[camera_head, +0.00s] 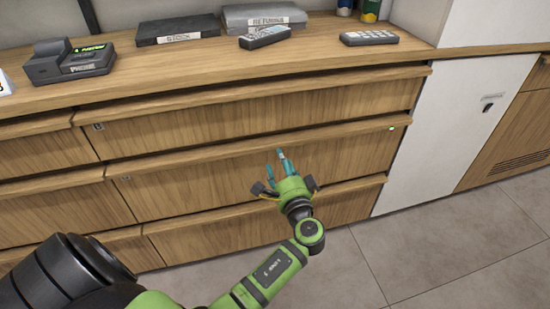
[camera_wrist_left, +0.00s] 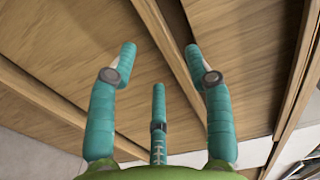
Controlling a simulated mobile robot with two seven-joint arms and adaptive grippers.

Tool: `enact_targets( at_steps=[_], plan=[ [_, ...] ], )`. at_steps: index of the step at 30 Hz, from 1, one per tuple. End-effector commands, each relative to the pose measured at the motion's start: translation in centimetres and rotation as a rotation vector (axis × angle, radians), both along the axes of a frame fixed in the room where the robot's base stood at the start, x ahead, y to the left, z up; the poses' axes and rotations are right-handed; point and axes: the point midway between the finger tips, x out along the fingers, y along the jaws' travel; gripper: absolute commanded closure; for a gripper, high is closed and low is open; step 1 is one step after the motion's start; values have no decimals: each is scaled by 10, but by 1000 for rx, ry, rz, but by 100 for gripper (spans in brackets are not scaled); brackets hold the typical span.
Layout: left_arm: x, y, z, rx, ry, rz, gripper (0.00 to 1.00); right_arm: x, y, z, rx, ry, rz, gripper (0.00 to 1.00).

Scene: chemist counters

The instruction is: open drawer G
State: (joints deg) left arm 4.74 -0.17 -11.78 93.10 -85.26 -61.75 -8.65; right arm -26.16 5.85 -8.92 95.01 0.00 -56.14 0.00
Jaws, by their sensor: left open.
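The counter front holds wooden drawers with overhanging top lips. In the right-hand stack there is a top drawer (camera_head: 250,113), a middle drawer (camera_head: 200,180) and a bottom drawer (camera_head: 225,232), all looking shut. A small green light (camera_head: 391,128) shows at the right end of the middle drawer's lip. My left gripper (camera_head: 277,162) is open and empty in front of the middle drawer, fingers toward its lip. In the left wrist view the open teal fingers (camera_wrist_left: 160,65) face wooden panels and lips; contact cannot be told.
A white panel (camera_head: 440,130) stands to the right. The tiled floor (camera_head: 450,240) is clear.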

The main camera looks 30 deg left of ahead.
Motion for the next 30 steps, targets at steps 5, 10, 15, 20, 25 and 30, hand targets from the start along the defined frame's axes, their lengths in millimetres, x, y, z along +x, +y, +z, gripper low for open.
enact_targets(
  at_steps=[5, 10, 15, 20, 25, 30],
  plan=[
    [19, 23, 1, 2, 1, 0, 49, 1, 0, 3, -1, -2, 0, 100],
    [33, 38, 0, 0, 3, -1, 49, 3, 0, 6, 0, -6, -1, 100],
    [38, 45, 0, -2, 3, -2, 49, 4, 0, 7, 0, -5, -1, 100],
    [38, 45, -1, -2, 3, -2, 49, 4, 0, 7, 0, -4, -1, 100],
    [38, 45, -1, -2, 3, -2, 93, 4, 0, 7, 0, -4, -1, 100],
    [38, 45, -1, -2, 3, -2, 100, 4, 0, 7, 0, -5, -1, 100]
  ],
)
